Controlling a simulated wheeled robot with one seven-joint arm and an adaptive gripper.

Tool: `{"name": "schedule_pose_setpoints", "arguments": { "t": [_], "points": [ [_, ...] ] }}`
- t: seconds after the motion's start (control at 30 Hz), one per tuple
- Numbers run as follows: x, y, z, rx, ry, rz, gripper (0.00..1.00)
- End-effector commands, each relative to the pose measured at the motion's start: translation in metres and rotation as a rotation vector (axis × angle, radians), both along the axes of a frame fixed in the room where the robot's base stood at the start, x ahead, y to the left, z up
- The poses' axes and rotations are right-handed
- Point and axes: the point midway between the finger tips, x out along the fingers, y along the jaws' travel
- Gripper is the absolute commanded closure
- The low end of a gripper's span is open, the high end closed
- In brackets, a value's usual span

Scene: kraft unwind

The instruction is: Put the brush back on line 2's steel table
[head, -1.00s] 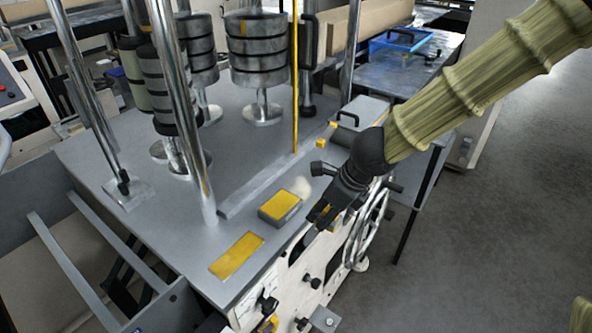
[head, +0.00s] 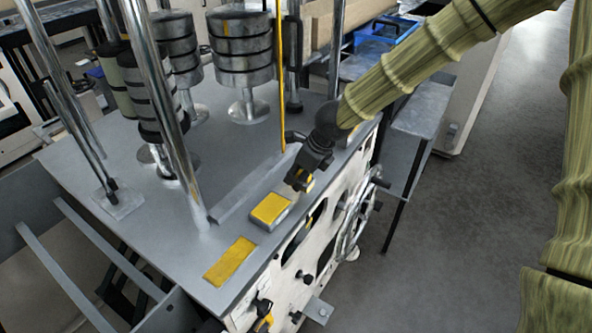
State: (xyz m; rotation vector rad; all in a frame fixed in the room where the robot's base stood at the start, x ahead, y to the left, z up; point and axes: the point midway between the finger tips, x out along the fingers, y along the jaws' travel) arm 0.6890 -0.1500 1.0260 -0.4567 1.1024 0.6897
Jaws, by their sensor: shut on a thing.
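My gripper (head: 300,183) is just above and to the right of a yellow-topped block (head: 270,210) on the grey machine top. It is shut on a small yellow thing (head: 309,184), mostly hidden by the fingers. I cannot tell whether that is the brush. No bristles or handle can be made out. A grey steel side table (head: 424,112) with black legs stands beyond the machine on the right. No label shows which line it belongs to.
A flat yellow patch (head: 230,262) lies on the machine top (head: 150,255) near its front edge. Chrome posts and stacked grey rollers (head: 243,50) stand behind. A handwheel (head: 352,225) juts from the machine's side. A blue tray (head: 385,32) is at the back. Open floor is at right.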

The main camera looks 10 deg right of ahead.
Motion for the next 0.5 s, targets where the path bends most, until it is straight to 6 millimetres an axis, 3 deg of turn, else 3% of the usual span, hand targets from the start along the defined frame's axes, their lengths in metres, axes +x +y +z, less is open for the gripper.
{"name": "schedule_pose_setpoints", "arguments": {
  "t": [0.23,0.5],
  "points": [
    [0.035,0.0,-0.002,0.0,0.0,-0.001,0.84],
    [0.043,0.0,-0.008,-0.001,0.001,0.0,0.84]
  ]
}}
